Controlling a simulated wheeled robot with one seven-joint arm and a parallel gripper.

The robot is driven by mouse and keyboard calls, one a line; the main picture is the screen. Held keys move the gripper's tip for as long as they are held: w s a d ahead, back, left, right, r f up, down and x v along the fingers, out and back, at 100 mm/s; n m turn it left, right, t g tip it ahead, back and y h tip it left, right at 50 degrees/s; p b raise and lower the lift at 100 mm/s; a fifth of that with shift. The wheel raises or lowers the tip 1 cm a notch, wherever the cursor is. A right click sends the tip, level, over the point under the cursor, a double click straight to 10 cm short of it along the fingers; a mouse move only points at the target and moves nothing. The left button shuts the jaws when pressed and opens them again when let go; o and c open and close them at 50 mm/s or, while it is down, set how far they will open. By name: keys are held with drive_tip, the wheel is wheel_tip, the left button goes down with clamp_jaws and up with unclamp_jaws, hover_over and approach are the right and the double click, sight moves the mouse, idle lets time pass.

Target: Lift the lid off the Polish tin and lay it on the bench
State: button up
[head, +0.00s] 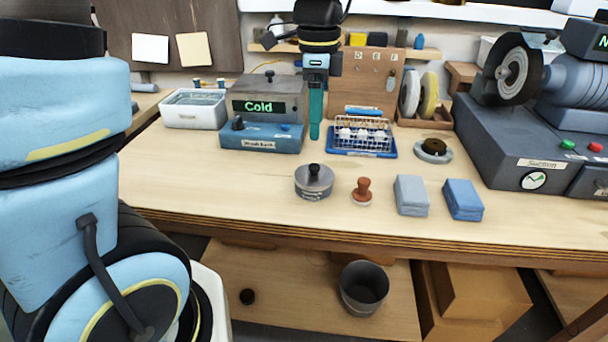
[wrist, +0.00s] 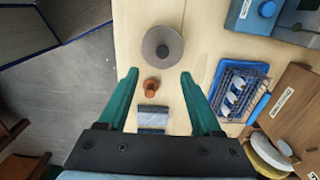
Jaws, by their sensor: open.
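The Polish tin (head: 314,188) is a round grey tin standing upright near the front edge of the bench. Its lid (head: 314,174) is on it, with a black knob on top; the tin's label is too small to read. In the wrist view the lid (wrist: 162,46) shows from above, beyond the fingertips. My gripper (head: 316,132) hangs fingers-down above the bench, behind the tin and apart from it. Its teal fingers are spread in the wrist view (wrist: 158,76), with nothing held between them. The bench (head: 240,180) is pale wood.
Right of the tin stand an orange-brown knobbed stamp (head: 362,191), a grey cloth stack (head: 411,195) and a blue cloth stack (head: 463,199). Bench left of the tin is clear.

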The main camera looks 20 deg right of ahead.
hover_over(314, 166)
drive_tip(key=f, duration=0.4)
drive_tip(key=shift+s+f+p, duration=0.25)
drive_tip(key=shift+f+p, duration=0.1)
drive_tip(key=shift+w+f+p, duration=0.15)
drive_tip(key=shift+f+p, duration=0.35)
drive_tip(key=shift+f, duration=0.9)
drive_tip(key=shift+w+f+p, duration=0.1)
drive_tip(key=shift+f+p, duration=0.35)
drive_tip(key=shift+f, duration=0.9)
drive_tip(key=shift+c, duration=0.3)
clamp_jaws()
